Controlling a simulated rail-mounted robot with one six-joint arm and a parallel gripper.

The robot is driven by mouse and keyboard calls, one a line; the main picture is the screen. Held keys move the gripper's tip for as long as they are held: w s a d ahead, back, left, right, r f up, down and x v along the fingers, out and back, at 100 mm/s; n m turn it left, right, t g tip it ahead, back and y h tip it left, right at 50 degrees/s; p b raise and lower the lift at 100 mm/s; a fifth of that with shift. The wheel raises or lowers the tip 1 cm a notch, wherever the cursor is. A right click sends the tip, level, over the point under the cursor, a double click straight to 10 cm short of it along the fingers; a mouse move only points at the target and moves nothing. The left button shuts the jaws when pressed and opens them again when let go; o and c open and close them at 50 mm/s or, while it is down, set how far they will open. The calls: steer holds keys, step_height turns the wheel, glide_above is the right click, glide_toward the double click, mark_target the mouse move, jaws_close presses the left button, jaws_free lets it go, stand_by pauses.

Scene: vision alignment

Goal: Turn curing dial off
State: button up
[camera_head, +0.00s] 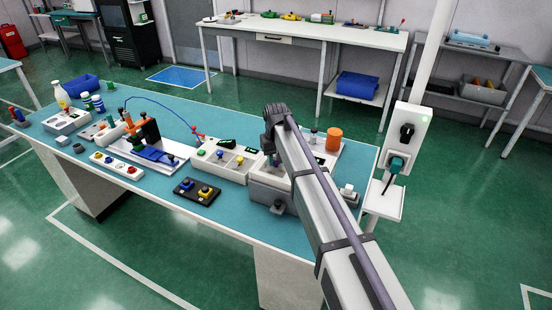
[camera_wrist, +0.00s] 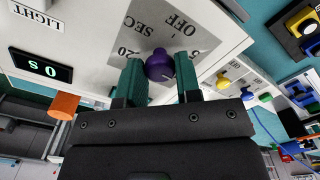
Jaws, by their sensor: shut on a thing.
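The curing dial (camera_wrist: 159,66) is a purple knob on a white panel (camera_wrist: 75,45), seen in the wrist view. The grey plate (camera_wrist: 135,28) around it carries the words OFF and SEC and the number 20, upside down in this view. My gripper (camera_wrist: 160,76) has its green fingers on both sides of the dial and is shut on it. The dial's exact pointer setting cannot be told. A dark display (camera_wrist: 41,66) on the panel appears to show 0 S. In the head view, my arm hides the dial and my fingertips.
An orange cylinder (camera_head: 333,139) stands right of my arm on the teal bench (camera_head: 222,204). A white box with small knobs (camera_head: 224,160) sits to the left, with a black button block (camera_head: 197,191) in front. A post with a socket box (camera_head: 408,135) stands at the right.

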steer(key=n, duration=0.4)
steer(key=shift+n, duration=0.3)
steer(key=n, duration=0.4)
steer(key=shift+n, duration=0.3)
steer(key=n, duration=0.4)
steer(key=shift+n, duration=0.3)
steer(key=n, duration=0.4)
steer(key=shift+n, duration=0.4)
steer(key=o, duration=0.9)
step_height(320, 180, up, 11)
steer(key=p, duration=1)
steer(key=shift+f+p, duration=0.15)
steer(key=shift+p, duration=0.2)
